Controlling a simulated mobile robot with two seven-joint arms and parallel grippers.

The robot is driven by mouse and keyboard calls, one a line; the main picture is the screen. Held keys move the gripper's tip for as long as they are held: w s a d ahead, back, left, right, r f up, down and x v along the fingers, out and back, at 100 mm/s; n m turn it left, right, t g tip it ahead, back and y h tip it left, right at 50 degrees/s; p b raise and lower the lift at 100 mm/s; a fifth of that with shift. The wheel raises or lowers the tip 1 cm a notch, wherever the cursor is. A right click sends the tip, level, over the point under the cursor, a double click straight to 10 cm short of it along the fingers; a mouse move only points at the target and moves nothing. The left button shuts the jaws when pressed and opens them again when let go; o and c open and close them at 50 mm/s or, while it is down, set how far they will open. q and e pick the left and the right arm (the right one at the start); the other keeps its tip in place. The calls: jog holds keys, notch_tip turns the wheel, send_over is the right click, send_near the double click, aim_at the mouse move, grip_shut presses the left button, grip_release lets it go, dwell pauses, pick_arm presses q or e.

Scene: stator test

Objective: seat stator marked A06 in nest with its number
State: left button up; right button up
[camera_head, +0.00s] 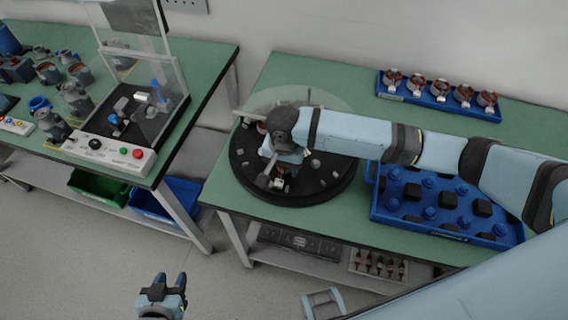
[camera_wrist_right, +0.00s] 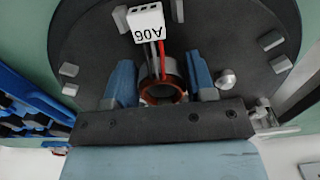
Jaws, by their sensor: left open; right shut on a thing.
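The stator marked A06 (camera_wrist_right: 165,90) shows in the right wrist view as a copper-wound ring between the two blue fingers of my right gripper (camera_wrist_right: 161,80). Its red and grey leads run to a white connector (camera_wrist_right: 147,20) printed A06, which appears upside down. In the head view my right gripper (camera_head: 277,172) points down over the front left part of the black round plate (camera_head: 325,188). Whether the stator touches the plate cannot be told. No nest numbers are readable. My left gripper (camera_head: 170,283) is open and empty, low over the floor.
Grey blocks and a round knob (camera_wrist_right: 225,78) stand on the plate. A blue rack (camera_head: 425,98) with several stators lies at the back right. A blue pegged tray (camera_head: 385,213) lies under my right arm. A test station (camera_head: 122,155) stands on the left table.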

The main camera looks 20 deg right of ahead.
jog(key=shift+f+p, duration=0.25)
jog(key=shift+p, duration=0.3)
jog(key=shift+f, duration=0.1)
jog(key=o, duration=1.1)
jog(key=shift+c, duration=0.2)
notch_tip(320, 180, up, 14)
jog(key=shift+f, duration=0.1)
